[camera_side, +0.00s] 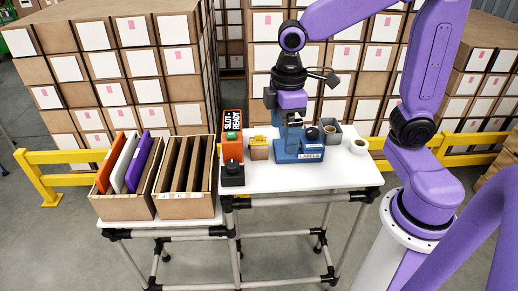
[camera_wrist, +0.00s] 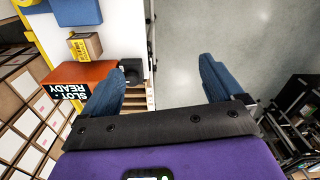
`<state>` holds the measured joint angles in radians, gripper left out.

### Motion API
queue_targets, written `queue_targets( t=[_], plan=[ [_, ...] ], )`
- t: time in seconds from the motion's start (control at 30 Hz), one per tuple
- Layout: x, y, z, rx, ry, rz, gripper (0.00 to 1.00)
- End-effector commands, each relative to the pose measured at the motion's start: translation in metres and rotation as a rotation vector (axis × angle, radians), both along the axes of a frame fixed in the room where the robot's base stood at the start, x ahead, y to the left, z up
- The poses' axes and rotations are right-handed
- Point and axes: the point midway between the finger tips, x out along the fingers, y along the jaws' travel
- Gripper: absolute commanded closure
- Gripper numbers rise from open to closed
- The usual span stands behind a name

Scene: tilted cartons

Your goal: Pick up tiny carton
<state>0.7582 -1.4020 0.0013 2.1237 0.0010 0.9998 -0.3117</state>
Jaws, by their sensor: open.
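A tiny brown carton (camera_side: 259,149) with a yellow strip stands on the white table, between an orange SLOT-READY box and a blue LABELS holder. It also shows in the wrist view (camera_wrist: 88,46) at upper left, beyond the left finger. My gripper (camera_side: 292,138) is above the table near the blue holder, to the right of the carton. In the wrist view, its two blue fingers (camera_wrist: 162,82) are spread wide with nothing between them. The carton is outside the jaws.
The orange SLOT-READY box (camera_side: 232,143) and a black block (camera_side: 232,174) stand left of the carton. The blue LABELS holder (camera_side: 311,152) is close on its right. A grey bin (camera_side: 331,129) stands behind. Brown crates (camera_side: 187,206) sit at left. The table front (camera_side: 300,181) is clear.

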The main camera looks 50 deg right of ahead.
Motion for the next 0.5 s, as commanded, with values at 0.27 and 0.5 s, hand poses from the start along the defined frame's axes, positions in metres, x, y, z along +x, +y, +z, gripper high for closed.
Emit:
queue_targets(
  t=[0.27, 0.5],
  plan=[
    [0.100, -0.039, 0.000, -0.008, 0.009, -0.096, 0.06],
    [0.157, -0.087, -0.005, -0.009, 0.013, -0.153, 0.06]
  ],
)
